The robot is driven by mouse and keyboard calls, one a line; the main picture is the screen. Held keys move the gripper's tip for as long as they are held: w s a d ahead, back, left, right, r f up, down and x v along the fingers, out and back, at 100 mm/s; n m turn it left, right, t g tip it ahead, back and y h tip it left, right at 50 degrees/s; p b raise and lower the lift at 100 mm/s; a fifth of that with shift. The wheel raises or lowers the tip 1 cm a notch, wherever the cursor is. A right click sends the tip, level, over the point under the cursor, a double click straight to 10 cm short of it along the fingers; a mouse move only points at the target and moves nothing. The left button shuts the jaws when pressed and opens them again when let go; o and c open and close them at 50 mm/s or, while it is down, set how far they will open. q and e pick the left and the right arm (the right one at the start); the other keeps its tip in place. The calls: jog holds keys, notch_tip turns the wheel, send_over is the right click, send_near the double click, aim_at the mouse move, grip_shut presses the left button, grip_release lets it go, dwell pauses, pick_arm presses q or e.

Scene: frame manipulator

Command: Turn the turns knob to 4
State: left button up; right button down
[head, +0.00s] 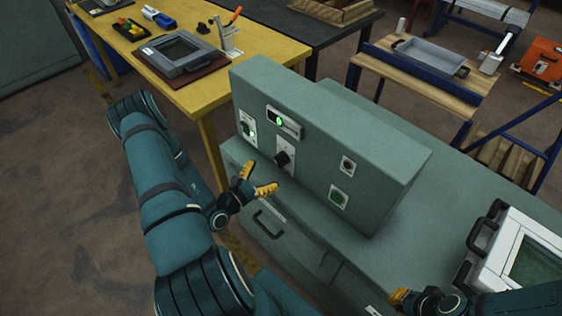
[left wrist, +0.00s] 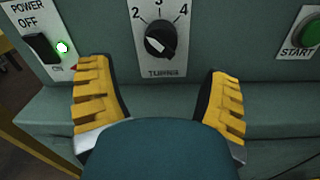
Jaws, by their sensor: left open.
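The turns knob (left wrist: 160,40) is a round black dial on a white plate in the left wrist view. The numbers 2, 3 and 4 show above it, the 3 partly cut off. A pale mark shows on the knob's left part; the exact number it points to is hard to tell. In the head view the knob (head: 283,158) is on the front of a grey-green control box (head: 330,130). My left gripper (head: 256,180) is open in front of and below the knob, apart from it. My right gripper (head: 402,296) is at the lower right, mostly cut off.
A power switch (left wrist: 42,48) with a lit green light is left of the knob. A green start button (left wrist: 308,35) is to the right. A small display (head: 284,122) is above the knob. A white-framed item (head: 515,250) lies on the bench at right.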

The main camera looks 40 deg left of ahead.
aim_at(280, 161)
pick_arm(q)
jog(key=w, duration=0.7)
jog(key=shift+w+d+b, duration=0.2)
jog(key=shift+w+b, duration=0.1)
jog(key=shift+w, duration=0.05)
jog(key=c, duration=1.2)
